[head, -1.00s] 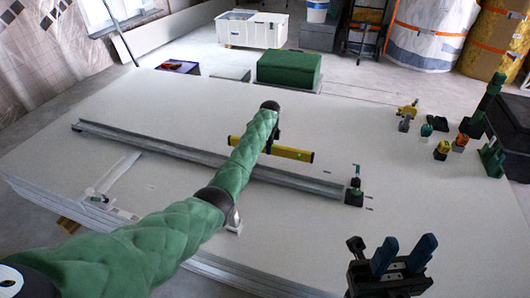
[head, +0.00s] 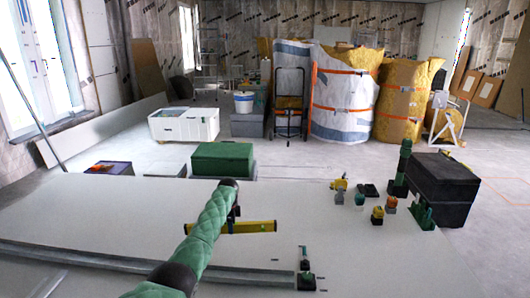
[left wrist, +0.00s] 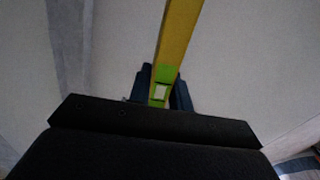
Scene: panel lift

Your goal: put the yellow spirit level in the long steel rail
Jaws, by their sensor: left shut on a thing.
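The yellow spirit level (head: 252,227) shows in the head view, running left to right just beyond the rail. My left gripper (head: 235,213) is shut on it near its middle, partly hidden by my green-sleeved arm. In the left wrist view the level (left wrist: 178,35) runs up from between the dark fingers (left wrist: 160,88), with its green-edged vial window at the grip. The long steel rail (head: 90,260) lies on the white panel, and my arm hides part of it. The level is beside the rail, not in it. Its height above the panel is hard to tell. My right gripper is out of view.
The white panel stack (head: 400,265) has free room at right. Small tools (head: 377,214) and a black case (head: 443,180) stand at its far right. A small dark green-topped fixture (head: 305,278) is at the rail's right end. A green box (head: 222,160) stands behind.

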